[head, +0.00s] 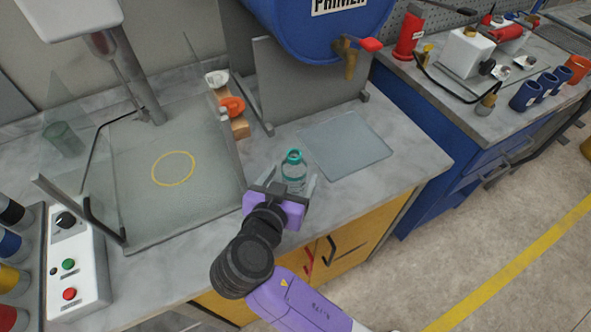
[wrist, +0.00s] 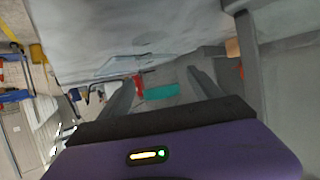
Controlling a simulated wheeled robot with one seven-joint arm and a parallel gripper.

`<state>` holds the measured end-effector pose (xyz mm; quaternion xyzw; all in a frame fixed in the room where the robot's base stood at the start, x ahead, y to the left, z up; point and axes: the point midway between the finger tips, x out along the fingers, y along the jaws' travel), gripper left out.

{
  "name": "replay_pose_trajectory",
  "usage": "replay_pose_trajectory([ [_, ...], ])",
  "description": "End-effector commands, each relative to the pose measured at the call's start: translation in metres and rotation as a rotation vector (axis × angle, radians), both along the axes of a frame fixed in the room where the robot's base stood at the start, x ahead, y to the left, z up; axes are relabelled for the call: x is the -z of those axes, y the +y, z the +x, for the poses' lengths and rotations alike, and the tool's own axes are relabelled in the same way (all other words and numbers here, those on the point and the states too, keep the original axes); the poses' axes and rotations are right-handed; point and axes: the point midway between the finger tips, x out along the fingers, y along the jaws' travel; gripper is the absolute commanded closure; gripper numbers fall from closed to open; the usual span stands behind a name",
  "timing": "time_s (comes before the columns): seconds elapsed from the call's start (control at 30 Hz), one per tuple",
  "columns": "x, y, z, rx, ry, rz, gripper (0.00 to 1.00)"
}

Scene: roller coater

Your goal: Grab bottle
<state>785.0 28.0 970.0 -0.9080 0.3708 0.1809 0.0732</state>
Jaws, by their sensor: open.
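The bottle (head: 294,172) is clear with a teal cap and stands upright on the grey counter, near its front edge. My gripper (head: 292,181) is open at the bottle, with one finger on each side of it in the head view. The gripper's base hides the bottle's lower part. In the wrist view, the teal cap (wrist: 161,91) shows between the two spread fingers of my gripper (wrist: 160,84), with visible space on both sides. I cannot tell whether either finger touches the bottle.
A flat glass plate (head: 345,146) lies right of the bottle. A blue drum (head: 318,28) with a red-handled tap is behind. A glass-sided station with a yellow ring (head: 174,168) stands left, by a control box (head: 72,265). An orange item (head: 232,106) sits on a wooden block.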

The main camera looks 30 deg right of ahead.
Motion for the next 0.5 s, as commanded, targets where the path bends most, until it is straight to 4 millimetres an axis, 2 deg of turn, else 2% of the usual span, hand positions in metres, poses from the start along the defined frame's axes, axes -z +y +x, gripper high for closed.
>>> replay_pose_trajectory([
  [0.3,0.017,-0.028,0.025,0.002,0.001,0.000,0.25],
  [0.5,0.023,-0.035,0.034,-0.001,-0.001,0.001,0.25],
])
